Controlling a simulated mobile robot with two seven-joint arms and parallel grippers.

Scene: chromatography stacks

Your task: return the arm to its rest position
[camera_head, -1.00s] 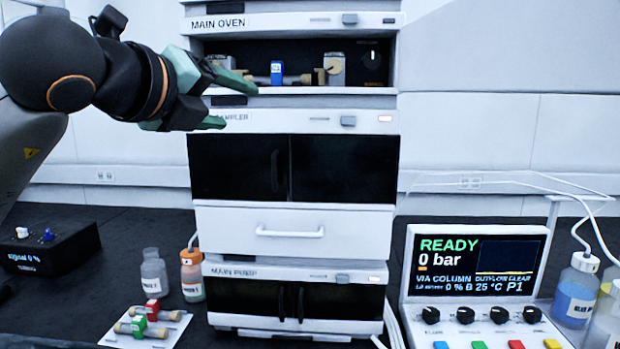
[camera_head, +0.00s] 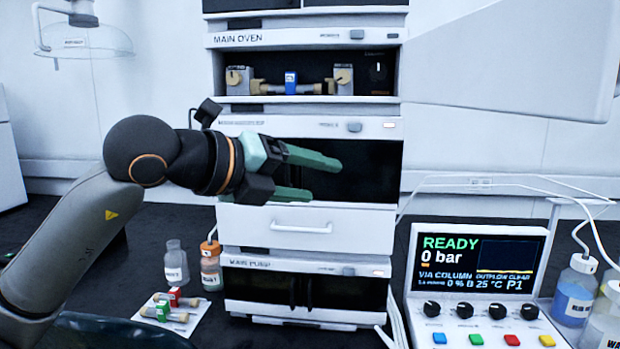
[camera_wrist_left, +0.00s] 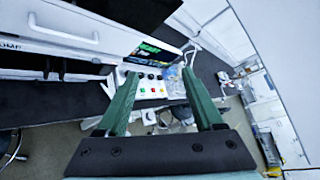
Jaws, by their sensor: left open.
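My left gripper (camera_head: 322,178) is open and empty, its two green fingers spread apart in front of the dark window of the sampler module (camera_head: 365,170). In the left wrist view the two fingers (camera_wrist_left: 160,95) stand well apart with nothing between them. The left arm comes in from the left of the head view, with its elbow low at the left edge. My right gripper does not show in either view.
The stack holds the main oven (camera_head: 310,38) with a blue-tagged column (camera_head: 291,82), a white drawer (camera_head: 345,230) and the main pump (camera_head: 300,268). A control panel (camera_head: 478,230) stands right.

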